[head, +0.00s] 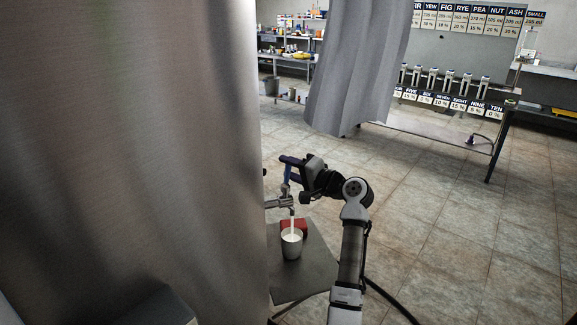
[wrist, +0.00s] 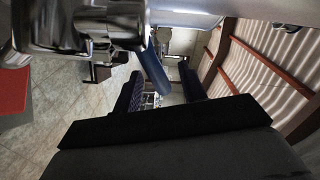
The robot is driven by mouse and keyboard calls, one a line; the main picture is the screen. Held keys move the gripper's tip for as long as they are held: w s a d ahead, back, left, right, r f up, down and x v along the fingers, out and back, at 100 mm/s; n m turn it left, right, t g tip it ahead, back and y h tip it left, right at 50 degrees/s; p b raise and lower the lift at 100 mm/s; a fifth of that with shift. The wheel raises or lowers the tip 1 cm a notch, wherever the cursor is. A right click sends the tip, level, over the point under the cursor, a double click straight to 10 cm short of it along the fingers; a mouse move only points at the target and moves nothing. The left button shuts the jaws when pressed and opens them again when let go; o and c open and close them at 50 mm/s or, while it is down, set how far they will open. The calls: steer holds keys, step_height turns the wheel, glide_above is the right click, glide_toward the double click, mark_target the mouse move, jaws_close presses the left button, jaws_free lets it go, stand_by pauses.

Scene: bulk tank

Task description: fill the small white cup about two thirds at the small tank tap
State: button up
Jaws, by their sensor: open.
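The small white cup (head: 291,247) stands upright on a small grey stand under the metal tap (head: 282,202). A white stream runs from the spout into the cup. White shows inside the cup's mouth, but I cannot tell the level exactly. The tap's blue lever (head: 287,174) stands up above the tap body. My gripper (head: 288,165) is at the lever, above the tap. In the wrist view my gripper (wrist: 160,92) is open, with the blue lever (wrist: 154,68) between its two dark fingers. I cannot tell whether a finger touches it. The cup is not in the wrist view.
The big steel tank (head: 130,120) fills the left side. A red object (head: 294,225) sits just behind the cup on the grey stand (head: 307,262). A grey curtain (head: 357,70) hangs behind. A bench with several dispensers (head: 450,80) is at the back right. The tiled floor to the right is clear.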

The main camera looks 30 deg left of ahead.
steer(key=shift+a, duration=0.4)
steer(key=shift+c, duration=0.3)
jaws_close()
steer(key=shift+g, duration=0.3)
steer(key=shift+s+a+f+n+g+b, duration=0.15)
steer(key=shift+a+n+g+b, duration=0.35)
steer(key=shift+n+g, duration=0.35)
steer(key=shift+s+a+n+g+b, duration=0.2)
steer(key=shift+n+g, duration=0.3)
steer(key=shift+g, duration=0.4)
steer(key=shift+s+a+n+g+b, duration=0.1)
steer(key=shift+s+a+n+g, duration=0.2)
steer(key=shift+n+g, duration=0.4)
steer(key=shift+s+a+n+g+b, duration=0.1)
steer(key=shift+s+a+n+g, duration=0.2)
steer(key=shift+g, duration=0.75)
steer(key=shift+d, duration=0.1)
steer(key=shift+o, duration=0.3)
jaws_free()
